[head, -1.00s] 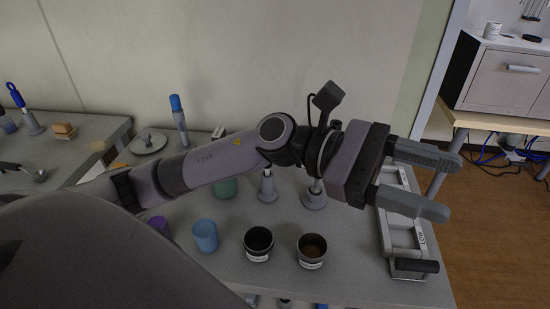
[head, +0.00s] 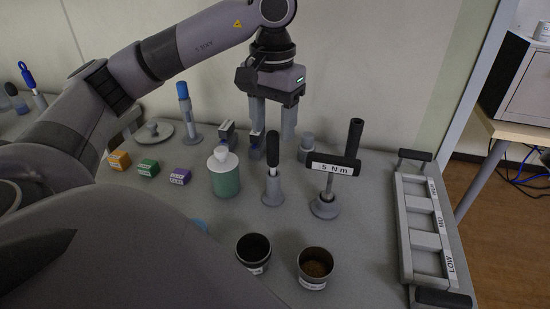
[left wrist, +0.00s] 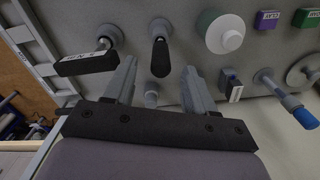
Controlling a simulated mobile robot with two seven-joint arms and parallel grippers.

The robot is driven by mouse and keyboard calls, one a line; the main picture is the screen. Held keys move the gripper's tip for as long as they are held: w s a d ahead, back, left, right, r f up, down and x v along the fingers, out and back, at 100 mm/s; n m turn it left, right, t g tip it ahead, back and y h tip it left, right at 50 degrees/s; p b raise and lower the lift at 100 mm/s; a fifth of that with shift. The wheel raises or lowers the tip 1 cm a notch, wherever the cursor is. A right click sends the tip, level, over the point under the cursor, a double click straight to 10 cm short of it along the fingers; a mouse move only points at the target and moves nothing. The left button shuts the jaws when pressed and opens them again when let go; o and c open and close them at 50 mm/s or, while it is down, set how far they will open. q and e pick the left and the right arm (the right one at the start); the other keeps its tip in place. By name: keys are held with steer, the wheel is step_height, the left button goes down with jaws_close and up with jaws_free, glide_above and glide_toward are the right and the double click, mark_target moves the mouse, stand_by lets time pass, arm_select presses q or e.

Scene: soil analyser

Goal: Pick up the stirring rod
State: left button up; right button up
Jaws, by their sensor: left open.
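A black-handled rod (head: 272,153) stands upright in a grey conical holder; it also shows in the left wrist view (left wrist: 160,56). A blue-topped rod (head: 184,107) stands in another holder further left and shows in the left wrist view (left wrist: 299,112). I cannot tell for certain which is the stirring rod. My left gripper (head: 273,143) points down, open and empty, behind the black-handled rod in the head view. In the left wrist view the black handle lies ahead, between the lines of the left gripper's fingers (left wrist: 160,70). My right gripper is not in view.
A T-handled "5 N m" tool (head: 334,168) stands close to the right. A green jar with white lid (head: 225,178) is close to the left. Two cups, one dark (head: 253,252) and one with soil (head: 316,266), stand in front. A grey rack (head: 406,240) lies at right.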

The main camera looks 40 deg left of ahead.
mark_target(273, 154)
arm_select(q)
step_height(273, 154, down, 7)
steer(key=shift+a+f, duration=0.1)
steer(key=shift+f, duration=0.05)
stand_by(0.4)
jaws_close()
